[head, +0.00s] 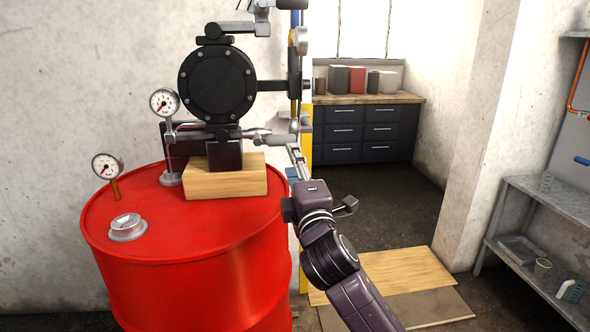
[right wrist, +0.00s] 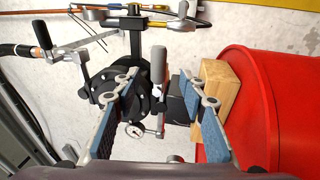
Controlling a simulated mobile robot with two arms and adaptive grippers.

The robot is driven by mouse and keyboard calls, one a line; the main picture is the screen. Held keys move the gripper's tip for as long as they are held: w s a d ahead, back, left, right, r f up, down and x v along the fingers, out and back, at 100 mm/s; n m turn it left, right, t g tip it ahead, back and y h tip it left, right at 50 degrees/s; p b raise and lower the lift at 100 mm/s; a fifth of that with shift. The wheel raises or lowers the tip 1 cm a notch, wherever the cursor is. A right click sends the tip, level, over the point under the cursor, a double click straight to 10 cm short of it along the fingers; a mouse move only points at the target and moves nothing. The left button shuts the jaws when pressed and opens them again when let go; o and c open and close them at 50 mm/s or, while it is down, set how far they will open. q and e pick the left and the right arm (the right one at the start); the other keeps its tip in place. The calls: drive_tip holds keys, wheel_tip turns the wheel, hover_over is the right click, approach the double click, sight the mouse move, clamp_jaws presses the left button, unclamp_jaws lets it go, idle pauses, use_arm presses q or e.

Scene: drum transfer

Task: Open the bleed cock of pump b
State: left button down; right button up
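One black diaphragm pump (head: 218,84) stands on a wooden block on top of the red drum (head: 190,265); I see no readable label on it. My right gripper (head: 296,150) reaches up to the pump's lower right side. In the right wrist view my right gripper (right wrist: 163,84) has its blue-padded fingers spread apart. A grey-handled lever (right wrist: 157,65) shows between the fingertips, with no clear contact. I cannot tell for sure whether it is the bleed cock. The pump body (right wrist: 112,75) is partly hidden behind the left finger. My left gripper is not in view.
Pressure gauges (head: 164,102) stand around the pump on the drum, one at the left rim (head: 106,166). The wooden block (head: 235,180) supports the pump. A dark cabinet (head: 365,130) stands at the back, a metal shelf (head: 545,200) at the right. Floor between is mostly clear.

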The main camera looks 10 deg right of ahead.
drive_tip(key=shift+v, duration=0.95)
drive_tip(key=d+f+m+g, duration=0.2)
drive_tip(key=f+g, duration=0.1)
drive_tip(key=f, duration=1.1)
drive_tip(key=s+d+f+m+g+h, duration=0.1)
drive_tip(key=f+m+g, duration=0.1)
drive_tip(key=f, duration=1.2)
drive_tip(key=d+f+m+g, duration=0.2)
drive_tip(key=f+g, duration=0.1)
drive_tip(key=f, duration=1.2)
drive_tip(key=s+d+f+m+g, duration=0.1)
drive_tip(key=s+f, duration=0.4)
drive_tip(key=f, duration=0.3)
drive_tip(key=s+d+f+m+g, duration=0.1)
drive_tip(key=s+d+f+g, duration=0.1)
drive_tip(key=s+f, duration=0.45)
drive_tip(key=s+d+f+m+g, duration=0.3)
drive_tip(key=s+f+m+g, duration=0.15)
drive_tip(key=s+f, duration=1.75)
drive_tip(key=s+d+f+m+g, duration=0.1)
drive_tip(key=s+f+m+g, duration=0.1)
drive_tip(key=s, duration=1.1)
drive_tip(key=s+d+f+m+g, duration=0.1)
drive_tip(key=s+f, duration=0.3)
drive_tip(key=s, duration=0.9)
drive_tip(key=shift+s+d+f+m+g+h, duration=0.35)
drive_tip(key=shift+d+m+h, duration=0.05)
drive_tip(key=shift+d+m, duration=0.15)
